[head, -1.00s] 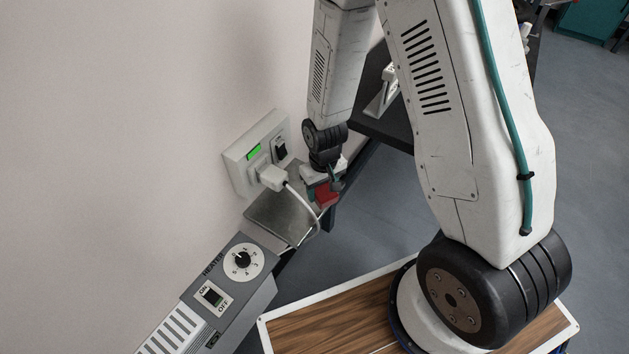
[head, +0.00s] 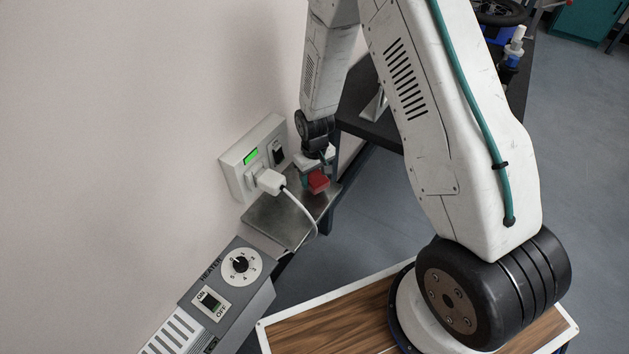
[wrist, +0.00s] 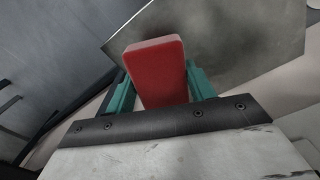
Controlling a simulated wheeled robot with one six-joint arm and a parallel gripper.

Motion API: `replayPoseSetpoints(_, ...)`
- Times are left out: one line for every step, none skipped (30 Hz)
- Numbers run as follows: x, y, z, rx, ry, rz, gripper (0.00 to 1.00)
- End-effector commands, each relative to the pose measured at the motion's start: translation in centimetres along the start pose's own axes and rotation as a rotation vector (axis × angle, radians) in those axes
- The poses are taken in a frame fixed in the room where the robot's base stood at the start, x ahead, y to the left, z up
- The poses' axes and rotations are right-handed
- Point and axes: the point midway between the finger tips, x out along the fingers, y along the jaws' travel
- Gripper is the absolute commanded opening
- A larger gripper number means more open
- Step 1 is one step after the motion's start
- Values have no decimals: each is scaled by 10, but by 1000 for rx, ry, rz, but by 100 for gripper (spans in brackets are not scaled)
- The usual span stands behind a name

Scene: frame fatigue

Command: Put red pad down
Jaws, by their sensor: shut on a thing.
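The red pad (head: 318,181) is a small red block, held in my gripper (head: 313,178) near the wall. In the wrist view the red pad (wrist: 158,70) stands out between the two teal fingers of my gripper (wrist: 160,88), which is shut on it. Beyond the pad is a flat grey metal plate (head: 283,220), also in the wrist view (wrist: 235,40). In the head view the pad is over or beside the plate's far right end. I cannot tell whether the pad touches the plate.
A wall socket box (head: 252,157) with a green display is left of my gripper, with a white plug (head: 268,182) and its cable (head: 306,215) hanging over the plate. A grey heater (head: 225,285) stands nearer. A dark bench (head: 365,115) is behind.

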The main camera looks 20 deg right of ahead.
Motion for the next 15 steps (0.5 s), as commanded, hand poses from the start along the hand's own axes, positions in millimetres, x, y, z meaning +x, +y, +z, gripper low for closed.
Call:
replayPoseSetpoints(0,2,-3,1,1,0,29)
replayPoseSetpoints(0,3,-5,1,1,0,29)
replayPoseSetpoints(1,4,-9,1,2,0,29)
replayPoseSetpoints(4,5,-9,1,-1,0,29)
replayPoseSetpoints(10,4,-8,1,-3,-1,29)
replayPoseSetpoints(17,4,-8,1,-4,-1,29)
replayPoseSetpoints(22,4,-7,1,-3,-1,29)
replayPoseSetpoints(27,4,-8,1,-3,0,29)
replayPoseSetpoints(32,4,-8,1,-3,0,29)
replayPoseSetpoints(35,4,-8,1,-3,0,29)
replayPoseSetpoints(36,4,-8,1,-1,0,29)
replayPoseSetpoints(37,4,-8,1,0,0,29)
replayPoseSetpoints(36,4,-8,1,1,0,29)
replayPoseSetpoints(36,4,-8,1,1,0,29)
replayPoseSetpoints(36,4,-8,1,1,0,29)
